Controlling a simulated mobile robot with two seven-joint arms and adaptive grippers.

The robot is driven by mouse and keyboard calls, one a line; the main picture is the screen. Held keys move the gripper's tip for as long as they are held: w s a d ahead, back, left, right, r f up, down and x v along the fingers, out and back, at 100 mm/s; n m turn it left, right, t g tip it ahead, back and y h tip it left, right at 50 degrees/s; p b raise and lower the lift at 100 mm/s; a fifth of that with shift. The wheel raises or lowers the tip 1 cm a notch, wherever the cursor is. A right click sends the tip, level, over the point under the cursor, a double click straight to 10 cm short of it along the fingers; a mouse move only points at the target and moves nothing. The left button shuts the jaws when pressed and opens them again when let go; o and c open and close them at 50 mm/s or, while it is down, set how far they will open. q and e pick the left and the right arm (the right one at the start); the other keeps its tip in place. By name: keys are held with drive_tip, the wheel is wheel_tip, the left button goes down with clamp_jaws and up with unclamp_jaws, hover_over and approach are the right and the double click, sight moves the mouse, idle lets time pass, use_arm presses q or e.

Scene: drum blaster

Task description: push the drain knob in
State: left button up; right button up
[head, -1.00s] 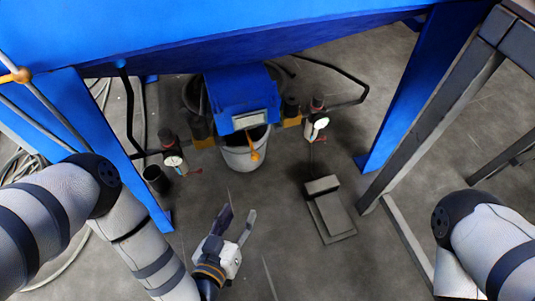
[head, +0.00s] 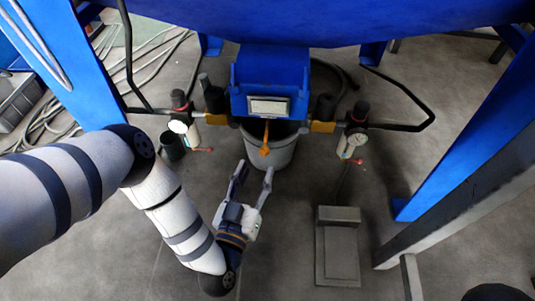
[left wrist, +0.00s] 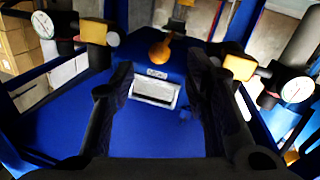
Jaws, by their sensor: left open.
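The drain knob appears to be the orange knob (head: 265,149) hanging below the front of the blue box (head: 270,70), over a grey bucket (head: 282,152). In the left wrist view, the orange knob (left wrist: 160,50) is rounded and shows beyond the fingertips, between them in the picture. My left gripper (head: 254,171) is open and empty, just in front of the bucket, with its fingers pointing toward the blue box. It also shows in the left wrist view (left wrist: 160,70), with a visible gap to the knob. My right gripper is out of view.
Pressure gauges (head: 178,126) (head: 357,138) with red-handled valves flank the blue box. A black cup (head: 172,146) stands at left. A grey foot pedal (head: 338,248) lies on the floor at right. Blue cabinet legs (head: 95,75) stand either side.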

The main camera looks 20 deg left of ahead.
sight(264, 150)
use_arm(q)
drive_tip(key=w, duration=0.2)
drive_tip(key=w+b, duration=0.1)
drive_tip(key=w, duration=0.2)
drive_tip(key=w+b, duration=0.1)
drive_tip(key=w, duration=0.1)
drive_tip(key=shift+w+a, duration=0.2)
drive_tip(key=shift+a, duration=0.1)
drive_tip(key=shift+c, duration=0.2)
clamp_jaws()
